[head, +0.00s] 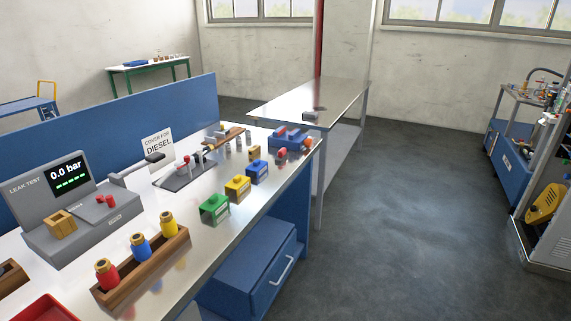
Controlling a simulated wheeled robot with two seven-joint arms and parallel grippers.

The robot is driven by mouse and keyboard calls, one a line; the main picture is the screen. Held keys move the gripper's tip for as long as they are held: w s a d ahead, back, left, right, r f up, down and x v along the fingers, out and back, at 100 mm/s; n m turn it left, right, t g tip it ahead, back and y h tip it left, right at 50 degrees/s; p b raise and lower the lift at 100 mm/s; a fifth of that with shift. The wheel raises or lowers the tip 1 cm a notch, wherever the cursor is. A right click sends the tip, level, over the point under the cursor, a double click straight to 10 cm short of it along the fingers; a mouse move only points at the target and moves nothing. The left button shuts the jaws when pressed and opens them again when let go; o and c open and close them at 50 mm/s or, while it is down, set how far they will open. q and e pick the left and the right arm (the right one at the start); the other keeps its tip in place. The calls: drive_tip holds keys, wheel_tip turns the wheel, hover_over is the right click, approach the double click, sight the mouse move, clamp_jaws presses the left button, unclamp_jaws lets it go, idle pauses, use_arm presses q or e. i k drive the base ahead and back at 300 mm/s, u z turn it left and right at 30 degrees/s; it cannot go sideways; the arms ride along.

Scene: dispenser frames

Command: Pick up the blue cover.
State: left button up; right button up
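The blue cover (258,171) is a small boxy block with a raised knob on top and a label on its front. It sits upright on the light metal bench top, near the bench's right edge in the head view. A yellow cover (237,188) and a green cover (214,208) of the same form stand in a row nearer to me. A white sign (158,146) behind them reads "COVER FOR DIESEL". Neither of my grippers shows in the head view.
A wooden rack (146,272) holds red, blue and yellow bottles. A leak tester (84,214) reads 0.0 bar. A metal fixture (184,172) stands left of the covers, and a blue and red device (290,139) behind them. Floor (400,220) right of the bench is clear.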

sight(259, 167)
drive_tip(key=z, duration=0.6)
drive_tip(key=i, duration=0.95)
drive_tip(key=z, duration=0.15)
